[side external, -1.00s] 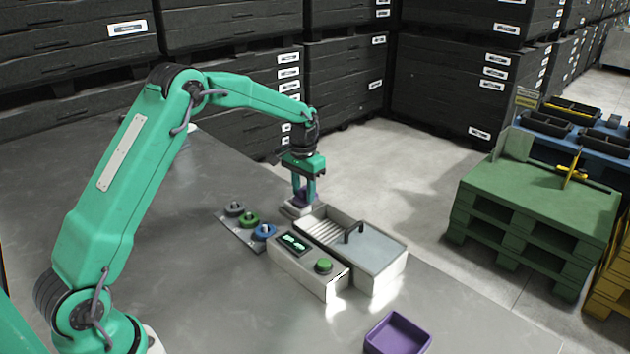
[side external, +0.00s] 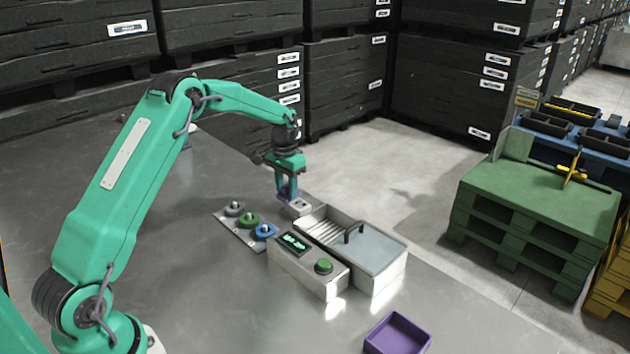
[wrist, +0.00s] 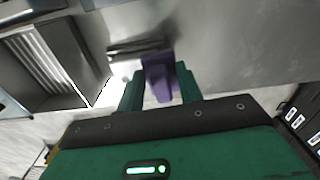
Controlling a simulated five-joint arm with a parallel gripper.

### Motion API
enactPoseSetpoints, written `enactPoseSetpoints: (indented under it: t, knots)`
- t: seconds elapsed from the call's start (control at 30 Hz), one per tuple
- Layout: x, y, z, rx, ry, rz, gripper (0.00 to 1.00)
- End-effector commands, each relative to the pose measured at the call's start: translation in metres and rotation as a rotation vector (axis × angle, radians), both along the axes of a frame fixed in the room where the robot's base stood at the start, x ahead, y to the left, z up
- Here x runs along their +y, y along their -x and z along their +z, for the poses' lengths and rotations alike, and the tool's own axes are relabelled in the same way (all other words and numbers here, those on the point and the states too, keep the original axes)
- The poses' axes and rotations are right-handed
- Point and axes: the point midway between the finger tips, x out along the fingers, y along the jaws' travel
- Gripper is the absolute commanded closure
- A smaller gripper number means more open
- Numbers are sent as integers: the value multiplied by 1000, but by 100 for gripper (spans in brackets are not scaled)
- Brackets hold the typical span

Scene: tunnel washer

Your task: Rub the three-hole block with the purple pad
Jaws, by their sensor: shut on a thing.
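The purple pad (wrist: 160,72) is held between the fingers of my gripper (wrist: 160,88) in the wrist view. In the side view my gripper (side external: 287,192) is shut on it, low over the left end of the pale block (side external: 299,205). The block lies on the grey table at the back left corner of the sink unit. Its holes are too small to make out clearly. The fingers hide most of the pad there, and I cannot tell whether the pad touches the block.
In front is a control box (side external: 308,270) with a green button. A plate with grey, green and blue knobs (side external: 249,220) lies left. A purple tray (side external: 398,335) is nearer.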

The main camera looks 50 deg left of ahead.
Motion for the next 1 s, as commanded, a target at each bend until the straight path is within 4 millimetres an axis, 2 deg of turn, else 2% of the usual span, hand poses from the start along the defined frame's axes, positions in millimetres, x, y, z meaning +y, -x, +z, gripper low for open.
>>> enactPoseSetpoints:
  t: [0.77, 0.83, 0.9, 1.0]
  knots:
    - [-74, 0, -1, 2, 0, -3, 83]
    - [-72, 0, 4, 1, 0, 0, 83]
    - [-72, 0, 24, -4, 0, 0, 83]
    - [-72, 0, 30, 0, 0, 0, 83]
